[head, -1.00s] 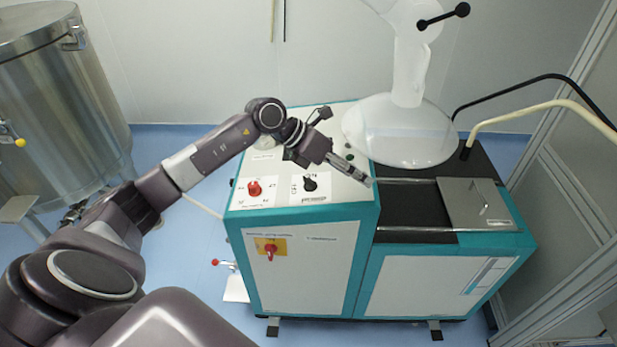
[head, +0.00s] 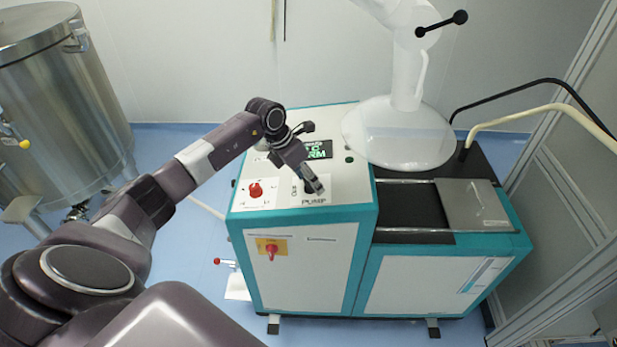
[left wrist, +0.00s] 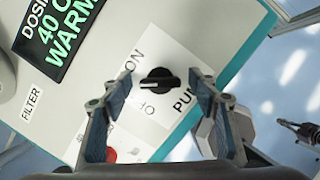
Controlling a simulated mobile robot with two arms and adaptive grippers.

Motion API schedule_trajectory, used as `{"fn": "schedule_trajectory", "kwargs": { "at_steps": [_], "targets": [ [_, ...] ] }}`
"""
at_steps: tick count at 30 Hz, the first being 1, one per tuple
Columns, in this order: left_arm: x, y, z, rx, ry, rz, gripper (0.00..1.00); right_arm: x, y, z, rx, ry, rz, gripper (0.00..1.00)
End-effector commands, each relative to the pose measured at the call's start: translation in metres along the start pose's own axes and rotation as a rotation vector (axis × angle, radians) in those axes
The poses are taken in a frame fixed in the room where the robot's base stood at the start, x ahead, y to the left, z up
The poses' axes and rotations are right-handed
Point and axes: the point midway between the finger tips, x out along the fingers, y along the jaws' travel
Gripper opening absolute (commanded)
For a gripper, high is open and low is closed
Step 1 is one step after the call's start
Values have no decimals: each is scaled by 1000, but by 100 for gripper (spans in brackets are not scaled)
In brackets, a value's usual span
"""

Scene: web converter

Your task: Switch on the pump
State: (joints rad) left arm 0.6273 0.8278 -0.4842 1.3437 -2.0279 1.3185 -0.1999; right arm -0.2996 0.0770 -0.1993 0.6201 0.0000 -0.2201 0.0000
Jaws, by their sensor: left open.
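The pump switch is a black rotary knob (left wrist: 159,81) on a white plate (left wrist: 176,52) in the left wrist view. The plate's lettering reads ON, OFF and PUMP. The knob's ridge lies roughly level across that picture. My left gripper (left wrist: 160,100) is open, with its two fingers apart on either side of the knob in the picture. I cannot tell whether either finger touches it. In the head view my left gripper (head: 316,188) is over the PUMP label plate and hides most of the knob. My right gripper is not in view.
A red knob (head: 256,190) sits left of the pump plate. A lit display (head: 319,150) is behind my gripper. A red switch on a yellow plate (head: 271,249) is on the cabinet front. A clear hopper (head: 400,133) stands right, and a steel tank (head: 65,100) left.

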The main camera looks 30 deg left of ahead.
Motion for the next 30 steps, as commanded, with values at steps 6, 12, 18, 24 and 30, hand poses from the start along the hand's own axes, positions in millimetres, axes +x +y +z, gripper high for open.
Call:
{"fn": "schedule_trajectory", "kwargs": {
  "at_steps": [6, 12, 18, 24, 30],
  "targets": [
    [2, 0, 0, 0, 0, 1, 55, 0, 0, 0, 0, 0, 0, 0],
    [2, 0, 0, 0, 0, 0, 37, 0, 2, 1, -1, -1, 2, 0],
    [1, 0, 0, 0, 0, 1, 15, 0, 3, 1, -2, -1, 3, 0],
    [2, 1, 0, 9, -1, -2, 13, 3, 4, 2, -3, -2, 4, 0],
    [4, 2, -1, 72, -1, -18, 13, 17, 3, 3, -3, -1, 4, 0]
  ]
}}
